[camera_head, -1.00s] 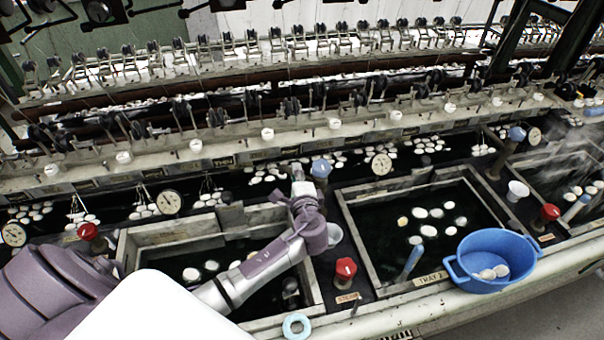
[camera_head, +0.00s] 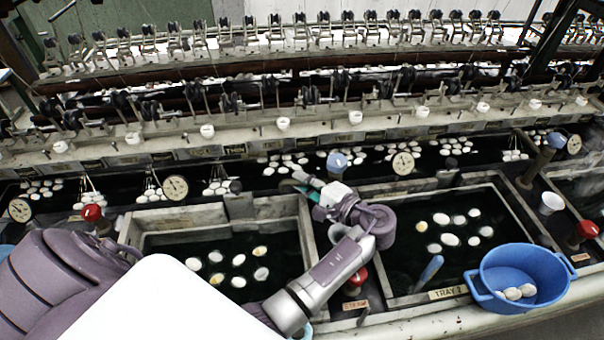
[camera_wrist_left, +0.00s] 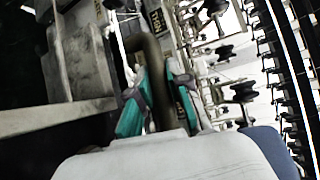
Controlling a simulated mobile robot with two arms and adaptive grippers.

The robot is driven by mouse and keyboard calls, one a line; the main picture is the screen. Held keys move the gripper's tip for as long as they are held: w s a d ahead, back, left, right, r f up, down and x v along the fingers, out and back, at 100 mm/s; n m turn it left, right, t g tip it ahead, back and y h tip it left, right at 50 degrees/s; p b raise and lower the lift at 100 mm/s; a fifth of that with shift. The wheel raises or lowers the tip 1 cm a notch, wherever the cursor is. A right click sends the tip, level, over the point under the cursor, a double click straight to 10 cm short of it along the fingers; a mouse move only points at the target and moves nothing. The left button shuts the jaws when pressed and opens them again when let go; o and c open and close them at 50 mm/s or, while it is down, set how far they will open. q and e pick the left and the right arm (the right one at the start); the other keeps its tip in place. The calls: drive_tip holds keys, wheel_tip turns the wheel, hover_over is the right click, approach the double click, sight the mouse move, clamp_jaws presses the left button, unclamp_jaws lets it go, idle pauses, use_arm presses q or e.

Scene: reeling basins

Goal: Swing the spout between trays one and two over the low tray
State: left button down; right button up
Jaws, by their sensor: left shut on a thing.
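My left gripper (camera_head: 308,190) is by the back right corner of the left tray (camera_head: 180,213), just left of the blue-topped tap (camera_head: 337,161) between the trays. In the left wrist view, its teal fingertips (camera_wrist_left: 160,100) are shut on a dark bent pipe, the spout (camera_wrist_left: 150,62). In the head view the spout is mostly hidden by my wrist. The right tray (camera_head: 408,298), labelled tray 2, holds dark water with several white cocoons (camera_head: 450,240). The left tray also holds several cocoons (camera_head: 238,260). My right gripper is not seen.
A blue basin (camera_head: 522,275) with cocoons sits at the front right. Gauges (camera_head: 402,163) and reeling gear line the back.

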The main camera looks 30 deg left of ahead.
use_arm(q)
drive_tip(key=shift+s+d+g, duration=0.1)
drive_tip(key=shift+g, duration=0.2)
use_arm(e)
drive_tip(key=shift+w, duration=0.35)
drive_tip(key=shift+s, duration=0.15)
use_arm(q)
drive_tip(key=c, duration=1.1)
unclamp_jaws()
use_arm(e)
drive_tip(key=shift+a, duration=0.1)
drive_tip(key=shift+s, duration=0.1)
